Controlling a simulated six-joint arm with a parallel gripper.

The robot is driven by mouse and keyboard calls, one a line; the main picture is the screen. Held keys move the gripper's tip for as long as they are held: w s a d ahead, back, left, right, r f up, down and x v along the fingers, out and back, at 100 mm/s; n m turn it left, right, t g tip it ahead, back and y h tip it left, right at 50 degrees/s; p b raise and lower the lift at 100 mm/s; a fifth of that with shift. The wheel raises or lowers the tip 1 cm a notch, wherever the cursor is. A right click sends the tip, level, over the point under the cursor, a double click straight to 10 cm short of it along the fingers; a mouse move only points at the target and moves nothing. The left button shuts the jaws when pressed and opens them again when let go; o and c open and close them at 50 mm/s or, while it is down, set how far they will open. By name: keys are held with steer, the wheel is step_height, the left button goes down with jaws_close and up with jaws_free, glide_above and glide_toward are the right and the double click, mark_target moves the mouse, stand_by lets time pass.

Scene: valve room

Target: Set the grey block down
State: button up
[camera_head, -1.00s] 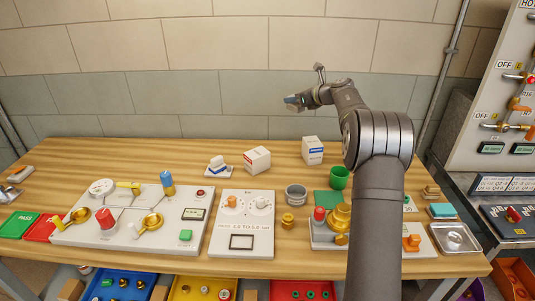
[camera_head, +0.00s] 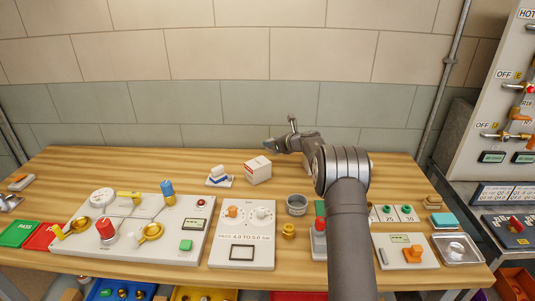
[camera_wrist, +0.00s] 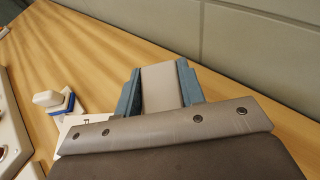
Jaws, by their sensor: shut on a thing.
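My gripper (camera_head: 270,145) is low over the back of the wooden table (camera_head: 120,170), near the wall, just behind a white box with red marks (camera_head: 257,170). In the wrist view my gripper (camera_wrist: 160,90) has its two blue-grey fingers on either side of the grey block (camera_wrist: 161,88) and is shut on it. The block's lower end is hidden, so I cannot tell whether it touches the table. In the head view the block is too small to make out.
A white and blue item (camera_head: 219,177) stands left of the box; it also shows in the wrist view (camera_wrist: 60,101). A grey cup (camera_head: 297,204) and a white control panel (camera_head: 132,222) are nearer the front. The table's back left is clear.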

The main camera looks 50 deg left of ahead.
steer(key=shift+s+a+f, duration=0.25)
steer(key=shift+a+f, duration=0.15)
steer(key=shift+a, duration=0.2)
steer(key=shift+s+a+f, duration=0.25)
steer(key=shift+a+f, duration=0.15)
steer(key=shift+a, duration=0.15)
steer(key=shift+f, duration=1.9)
steer(key=shift+f, duration=0.15)
steer(key=o, duration=1.1)
steer(key=shift+d+r, duration=0.1)
steer(key=shift+r, duration=0.1)
steer(key=v, duration=1.2)
steer(key=shift+f, duration=0.1)
